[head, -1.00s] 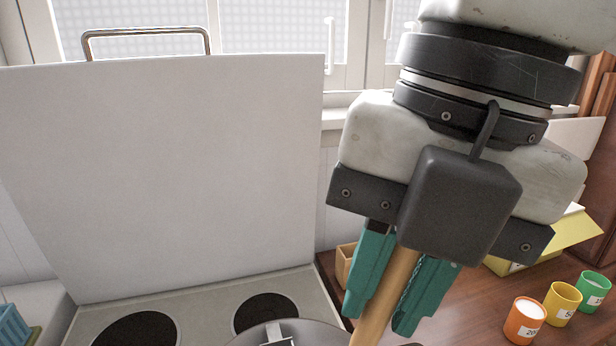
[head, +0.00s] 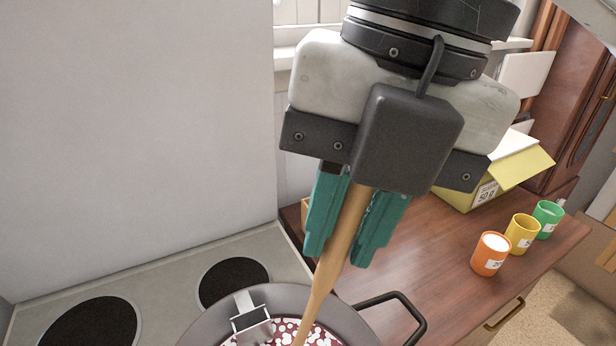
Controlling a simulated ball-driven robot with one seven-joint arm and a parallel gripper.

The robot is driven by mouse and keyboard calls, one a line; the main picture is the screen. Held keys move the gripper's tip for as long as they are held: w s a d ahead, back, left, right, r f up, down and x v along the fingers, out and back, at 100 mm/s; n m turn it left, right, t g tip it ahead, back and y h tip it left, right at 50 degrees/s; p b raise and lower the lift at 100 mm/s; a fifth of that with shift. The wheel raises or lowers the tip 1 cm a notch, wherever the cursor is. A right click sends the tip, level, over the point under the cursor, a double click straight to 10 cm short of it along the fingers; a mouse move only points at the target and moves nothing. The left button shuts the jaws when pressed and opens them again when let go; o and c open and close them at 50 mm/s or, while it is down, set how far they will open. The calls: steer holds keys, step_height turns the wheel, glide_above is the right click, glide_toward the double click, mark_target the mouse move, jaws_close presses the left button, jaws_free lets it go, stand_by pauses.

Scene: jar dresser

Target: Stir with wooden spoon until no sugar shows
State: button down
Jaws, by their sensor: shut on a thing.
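My gripper (head: 338,240) has its teal fingers closed around the handle of the wooden spoon (head: 335,255). The spoon slants down and slightly left into a grey pot (head: 205,325) at the bottom of the head view. The pot holds a dark red mass (head: 326,338) with many white patches of sugar on its surface. The spoon's lower end is cut off by the picture's edge, so I cannot see how deep it sits. The pot's near part is also out of view.
A metal clip (head: 250,318) sits on the pot's rim, and a black handle (head: 405,305) sticks out right. Dark hob plates (head: 233,281) lie left. Orange (head: 490,262), yellow (head: 521,240) and green (head: 547,222) cups and a yellow box (head: 500,178) stand on the wooden dresser top.

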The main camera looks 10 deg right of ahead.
steer(key=shift+s+d+f+b, duration=0.1)
steer(key=shift+d+f+b, duration=0.1)
steer(key=shift+f, duration=0.25)
steer(key=shift+d+f+b, duration=0.15)
steer(key=shift+f+b, duration=0.05)
steer(key=shift+f, duration=0.2)
step_height(320, 180, down, 10)
steer(key=a+b, duration=0.2)
steer(key=b, duration=0.6)
steer(key=shift+w+r+b, duration=0.2)
steer(key=shift+b, duration=0.1)
